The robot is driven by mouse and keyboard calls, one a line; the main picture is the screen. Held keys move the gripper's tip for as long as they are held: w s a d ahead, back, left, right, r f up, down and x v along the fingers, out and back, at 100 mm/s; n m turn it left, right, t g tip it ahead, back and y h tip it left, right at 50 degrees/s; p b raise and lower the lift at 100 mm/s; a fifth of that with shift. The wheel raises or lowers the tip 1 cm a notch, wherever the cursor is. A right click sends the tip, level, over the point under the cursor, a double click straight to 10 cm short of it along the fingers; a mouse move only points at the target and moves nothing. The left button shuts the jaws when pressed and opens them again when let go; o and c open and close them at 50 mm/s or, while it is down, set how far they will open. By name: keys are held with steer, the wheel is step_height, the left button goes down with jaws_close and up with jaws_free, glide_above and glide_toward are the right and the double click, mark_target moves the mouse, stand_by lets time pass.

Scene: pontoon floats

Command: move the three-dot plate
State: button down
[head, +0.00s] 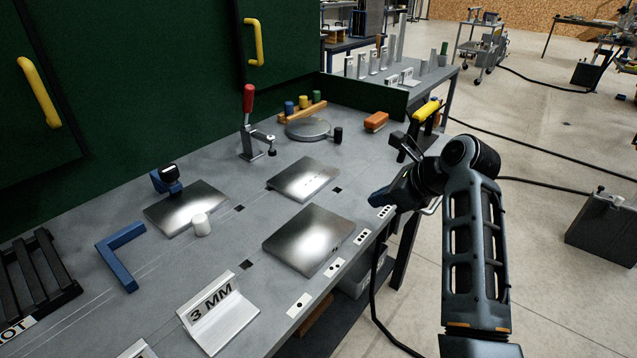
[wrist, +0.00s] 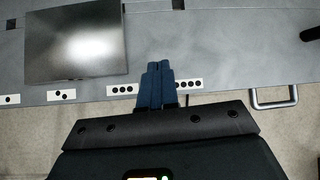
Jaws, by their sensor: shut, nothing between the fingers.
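Three bare metal plates lie on the grey bench in the head view: a near one (head: 308,240), a far one (head: 303,179) and a left one (head: 186,207) by a blue clamp. Small dark marks show on the near and far plates, too small to count, so I cannot tell which plate has three dots. The wrist view shows one plate (wrist: 76,46) flat, left of my gripper. My gripper (head: 378,198) is shut and empty, over the bench's front edge right of the near plate, apart from it; its fingers (wrist: 157,68) show in the wrist view.
Dot cards line the front edge, including a three-dot card (head: 361,237) and a four-dot card (head: 385,211). A red-handled clamp (head: 249,120), an orange block (head: 376,121) and a yellow handle (head: 425,112) stand farther back. A "3 MM" sign (head: 217,311) stands near front. A white cylinder (head: 201,225) touches or overlaps the left plate.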

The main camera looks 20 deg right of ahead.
mark_target(297, 181)
step_height(297, 181, up, 3)
steer(key=w+a+m, duration=0.1)
steer(key=w+a, duration=0.1)
steer(key=w, duration=0.1)
steer(key=shift+y, duration=0.4)
steer(key=x, duration=0.9)
steer(key=shift+s+a+f, duration=0.15)
steer(key=shift+f, duration=0.05)
steer(key=shift+w+a, duration=0.75)
steer(key=shift+w, duration=0.25)
steer(key=shift+w+a, duration=0.45)
steer(key=shift+w, duration=0.15)
steer(key=w+a, duration=0.1)
steer(key=w, duration=0.1)
steer(key=w+a+b, duration=0.1)
steer(key=a, duration=0.1)
steer(key=w+a, duration=0.1)
steer(key=w, duration=0.1)
steer(key=shift+w+a+f, duration=0.1)
steer(key=shift+w+a, duration=0.15)
steer(key=shift+w, duration=0.15)
